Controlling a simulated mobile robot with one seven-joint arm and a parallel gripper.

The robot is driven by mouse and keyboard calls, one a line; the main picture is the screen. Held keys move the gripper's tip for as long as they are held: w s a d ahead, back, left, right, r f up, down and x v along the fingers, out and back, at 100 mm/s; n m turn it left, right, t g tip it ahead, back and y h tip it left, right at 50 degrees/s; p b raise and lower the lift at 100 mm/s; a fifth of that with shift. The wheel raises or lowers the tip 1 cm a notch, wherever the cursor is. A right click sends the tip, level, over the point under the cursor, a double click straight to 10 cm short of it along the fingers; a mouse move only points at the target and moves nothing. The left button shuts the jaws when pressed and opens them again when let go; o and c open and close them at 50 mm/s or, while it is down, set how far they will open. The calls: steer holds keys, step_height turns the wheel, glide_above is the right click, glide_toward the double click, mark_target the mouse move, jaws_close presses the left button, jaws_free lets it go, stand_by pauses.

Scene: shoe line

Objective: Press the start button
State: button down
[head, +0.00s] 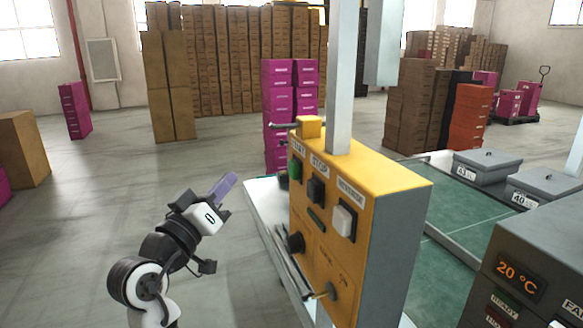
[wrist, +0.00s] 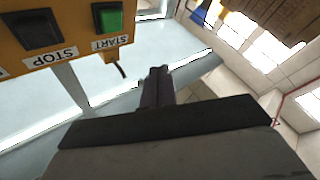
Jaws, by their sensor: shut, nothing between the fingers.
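The green start button (head: 295,169) is at the far left of the top row on the yellow control box (head: 370,178), under a START label. In the wrist view the start button (wrist: 109,20) shows at the top, upside down, beside the black stop button (wrist: 36,30). My gripper (head: 228,184) is shut and empty, left of the box and apart from it. In the wrist view its fingertips (wrist: 159,72) lie below and to the right of the start button. The green cap looks unobstructed in both views.
A white button (head: 342,221) and a dark knob (head: 295,242) share the box's face. A grey post (head: 343,80) rises behind it. A grey unit with a 20 °C display (head: 520,277) stands at right. Open floor (head: 110,190) lies left of my arm.

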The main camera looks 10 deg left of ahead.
mark_target(294, 170)
steer(key=shift+d, duration=0.1)
steer(key=w+d+p, duration=0.1)
steer(key=w+d, duration=0.4)
steer(key=d, duration=0.2)
stand_by(0.4)
steer(key=shift+d, duration=0.15)
stand_by(1.7)
steer(key=shift+w+d, duration=0.25)
